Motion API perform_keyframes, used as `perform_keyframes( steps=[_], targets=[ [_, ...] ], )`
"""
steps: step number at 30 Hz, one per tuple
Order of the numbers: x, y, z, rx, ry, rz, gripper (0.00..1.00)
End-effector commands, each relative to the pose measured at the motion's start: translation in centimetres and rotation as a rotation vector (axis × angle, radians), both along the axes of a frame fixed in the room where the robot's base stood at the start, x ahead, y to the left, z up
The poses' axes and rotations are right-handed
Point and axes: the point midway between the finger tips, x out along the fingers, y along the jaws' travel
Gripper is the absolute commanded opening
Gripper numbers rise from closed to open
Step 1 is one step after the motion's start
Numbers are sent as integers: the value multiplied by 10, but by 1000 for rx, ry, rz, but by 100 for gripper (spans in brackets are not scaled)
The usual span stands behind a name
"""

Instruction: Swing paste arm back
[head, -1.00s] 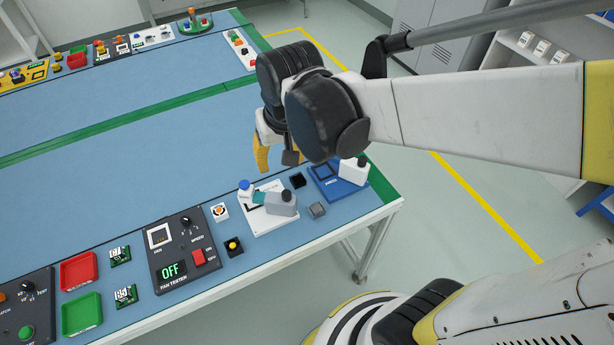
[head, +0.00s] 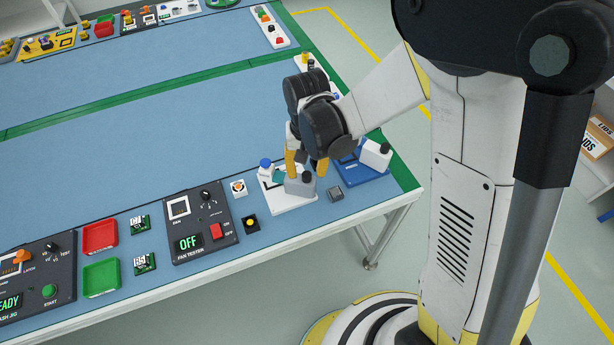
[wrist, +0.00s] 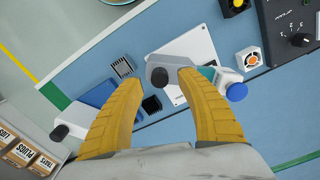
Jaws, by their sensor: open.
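The paste arm (head: 300,185) is a grey lever with a dark knob, lying across a white base plate (head: 290,206). A white bottle with a blue cap (head: 266,167) and a teal part are at its far end. In the wrist view the paste arm (wrist: 170,63) shows its dark knob between the tips of my gripper (wrist: 160,80). The yellow fingers are open and apart, one on each side of the knob; I cannot tell whether either touches it. In the head view my gripper (head: 306,168) hangs right over the paste arm and hides part of it.
The fan tester (head: 200,222) is at the left. The bench middle is clear.

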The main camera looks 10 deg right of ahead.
Motion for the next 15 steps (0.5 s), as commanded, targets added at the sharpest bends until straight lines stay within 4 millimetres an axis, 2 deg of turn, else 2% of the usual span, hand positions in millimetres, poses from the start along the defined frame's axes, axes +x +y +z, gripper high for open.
perform_keyframes(
  steps=[1,6,15],
  targets=[
    [0,0,-10,0,0,0,45],
    [0,0,-22,0,0,0,45],
    [0,0,-23,0,0,0,45]
  ],
)
